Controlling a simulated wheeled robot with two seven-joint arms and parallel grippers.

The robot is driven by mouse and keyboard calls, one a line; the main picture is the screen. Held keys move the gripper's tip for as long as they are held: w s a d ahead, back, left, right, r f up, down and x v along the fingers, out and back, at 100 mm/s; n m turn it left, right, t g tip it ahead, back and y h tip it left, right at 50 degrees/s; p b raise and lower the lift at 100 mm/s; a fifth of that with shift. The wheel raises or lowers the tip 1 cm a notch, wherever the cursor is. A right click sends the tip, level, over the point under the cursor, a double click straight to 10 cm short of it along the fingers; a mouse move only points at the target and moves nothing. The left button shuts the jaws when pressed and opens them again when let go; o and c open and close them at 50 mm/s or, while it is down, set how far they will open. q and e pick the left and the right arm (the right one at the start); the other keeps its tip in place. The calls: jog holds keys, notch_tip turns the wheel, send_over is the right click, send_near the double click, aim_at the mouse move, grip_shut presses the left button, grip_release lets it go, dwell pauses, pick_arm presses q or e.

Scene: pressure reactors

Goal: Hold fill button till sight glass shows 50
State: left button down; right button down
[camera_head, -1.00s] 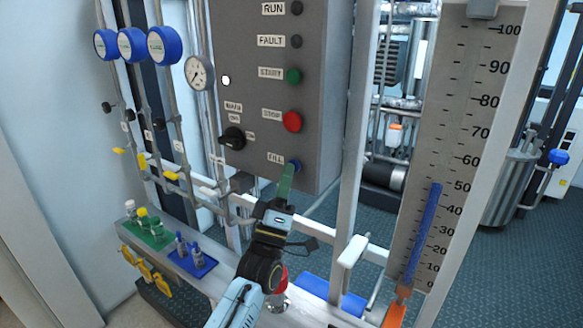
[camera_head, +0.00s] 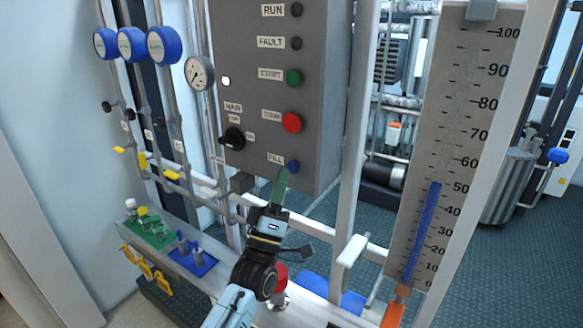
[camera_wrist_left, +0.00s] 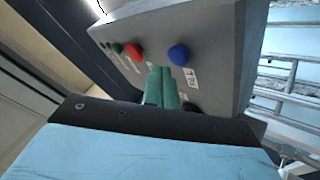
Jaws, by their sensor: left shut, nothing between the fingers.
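The blue fill button (camera_head: 293,167) is at the bottom of the grey control panel (camera_head: 315,125), beside its FILL label (camera_head: 276,161). It also shows in the left wrist view (camera_wrist_left: 178,54). My left gripper (camera_head: 281,175) is shut and empty, its green fingers upright just left of and below the button. In the left wrist view the fingertips (camera_wrist_left: 160,72) are apart from the button. The sight glass (camera_head: 463,125) stands at the right; its blue column (camera_head: 424,230) tops out at about the 50 mark. My right gripper is not in view.
The panel also carries a red stop button (camera_head: 292,122), a green start button (camera_head: 293,77) and a black selector knob (camera_head: 233,138). A white frame post (camera_head: 352,150) stands between panel and sight glass. A bench with green and blue trays (camera_head: 197,262) is at the lower left.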

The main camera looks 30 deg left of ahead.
pick_arm(q)
jog(key=s+p, duration=0.1)
jog(key=s, duration=0.1)
jog(key=s+p, duration=0.1)
jog(key=s, duration=0.2)
jog(key=shift+a, duration=0.2)
dwell(0.4)
